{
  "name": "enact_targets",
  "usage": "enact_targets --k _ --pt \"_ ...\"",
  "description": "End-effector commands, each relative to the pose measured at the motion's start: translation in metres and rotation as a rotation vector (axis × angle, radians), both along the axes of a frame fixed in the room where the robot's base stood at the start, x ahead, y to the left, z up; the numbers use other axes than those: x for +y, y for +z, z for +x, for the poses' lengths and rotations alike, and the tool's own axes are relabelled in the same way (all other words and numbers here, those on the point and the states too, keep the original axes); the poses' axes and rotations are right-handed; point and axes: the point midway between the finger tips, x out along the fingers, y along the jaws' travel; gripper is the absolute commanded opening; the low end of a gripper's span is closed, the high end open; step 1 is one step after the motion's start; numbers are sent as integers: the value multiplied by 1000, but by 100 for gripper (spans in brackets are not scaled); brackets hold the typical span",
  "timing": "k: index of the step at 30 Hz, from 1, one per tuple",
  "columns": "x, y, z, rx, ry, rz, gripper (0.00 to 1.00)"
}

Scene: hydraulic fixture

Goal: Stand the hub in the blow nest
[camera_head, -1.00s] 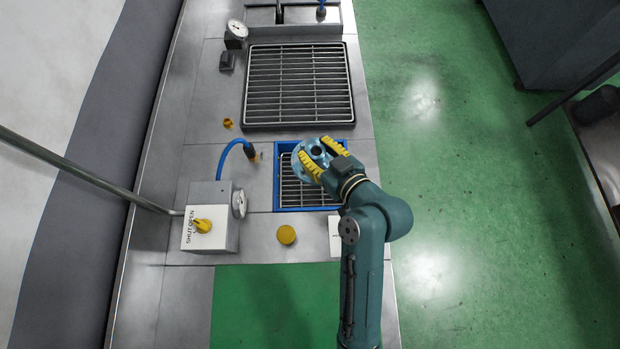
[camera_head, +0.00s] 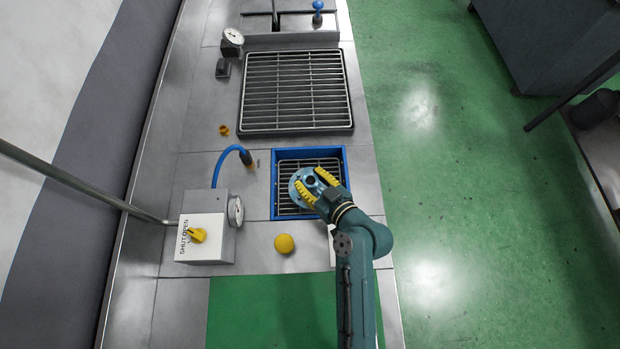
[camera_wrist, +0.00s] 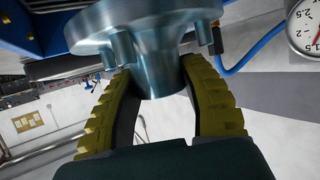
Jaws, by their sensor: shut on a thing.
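The hub is a grey metal flanged part (camera_head: 308,183), held between the yellow pads of my gripper (camera_head: 314,186). In the wrist view the hub (camera_wrist: 155,65) shows a wide flange with short studs and a narrower neck, and the pads of my gripper (camera_wrist: 165,100) close on that neck from both sides. The blue-framed square nest (camera_head: 308,152) with a dark slatted grate lies under the hub.
A white valve box (camera_head: 203,232) with a yellow knob and a gauge (camera_head: 236,211) stands left of the nest. A blue hose (camera_head: 232,152) curves close to its left edge. A yellow knob (camera_head: 284,243) sits in front, and a larger grate (camera_head: 296,90) lies behind.

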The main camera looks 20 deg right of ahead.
Motion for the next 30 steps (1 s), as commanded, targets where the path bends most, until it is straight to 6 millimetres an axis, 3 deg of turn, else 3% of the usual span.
enact_targets --k 16,17,19,20,30 --pt "0 -10 1 -4 0 -1 4" --pt "0 -12 0 1 0 1 50" --pt "0 -12 0 1 0 1 63" --pt "0 -12 0 1 0 1 68" --pt "0 -7 0 1 0 0 68"
